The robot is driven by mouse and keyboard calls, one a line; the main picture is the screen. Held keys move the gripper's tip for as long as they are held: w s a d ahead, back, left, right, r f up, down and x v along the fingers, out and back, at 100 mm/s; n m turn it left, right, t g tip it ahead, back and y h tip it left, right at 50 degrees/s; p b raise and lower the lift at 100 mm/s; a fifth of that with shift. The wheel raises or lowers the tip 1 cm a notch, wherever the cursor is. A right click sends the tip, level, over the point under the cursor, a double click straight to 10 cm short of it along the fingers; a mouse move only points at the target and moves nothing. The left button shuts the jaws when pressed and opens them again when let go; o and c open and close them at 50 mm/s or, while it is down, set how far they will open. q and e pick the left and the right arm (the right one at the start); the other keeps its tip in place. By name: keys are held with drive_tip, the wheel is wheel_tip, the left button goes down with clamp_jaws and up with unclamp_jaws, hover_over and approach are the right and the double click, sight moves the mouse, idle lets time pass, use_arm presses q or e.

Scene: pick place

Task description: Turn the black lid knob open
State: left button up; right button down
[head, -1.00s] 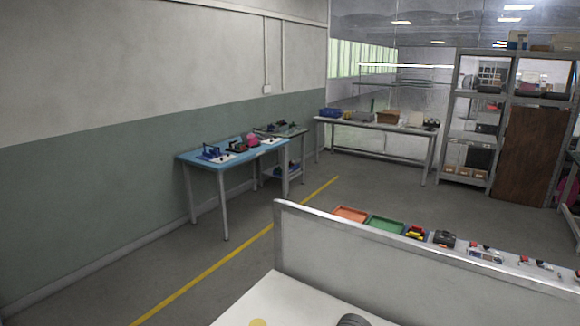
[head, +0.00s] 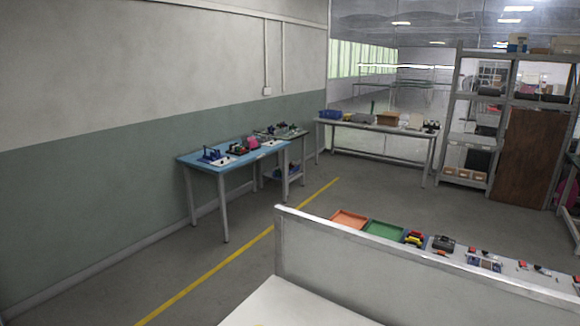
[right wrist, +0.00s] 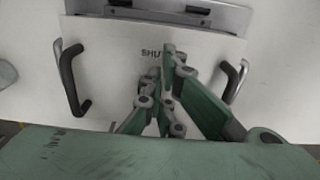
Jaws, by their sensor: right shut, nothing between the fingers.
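The black lid knob cannot be made out in either view. In the right wrist view my right gripper (right wrist: 174,56) has its green fingers shut and empty, in front of a white panel (right wrist: 105,60). Dark lettering that begins "SHU" shows on the panel, partly hidden by the fingertips. A black handle (right wrist: 69,80) is on the panel's left and another dark handle (right wrist: 237,80) on its right. I cannot tell whether the fingertips touch the panel. My left gripper is in neither view.
In the head view a white work surface (head: 290,305) is at the bottom, with a grey partition (head: 400,262) behind it. Beyond stand an orange tray (head: 348,219), a green tray (head: 384,230) and small parts. A blue table (head: 215,163) stands by the left wall.

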drive_tip(key=shift+d, duration=0.15)
idle(0.5)
drive_tip(key=shift+w+d+p, duration=0.1)
drive_tip(key=shift+d+p, duration=0.2)
wheel_tip(320, 180, up, 4)
drive_tip(key=p, duration=0.4)
drive_tip(key=shift+r, duration=0.15)
drive_tip(key=shift+r+p, duration=0.55)
drive_tip(key=shift+r, duration=0.3)
drive_tip(key=shift+w, duration=0.1)
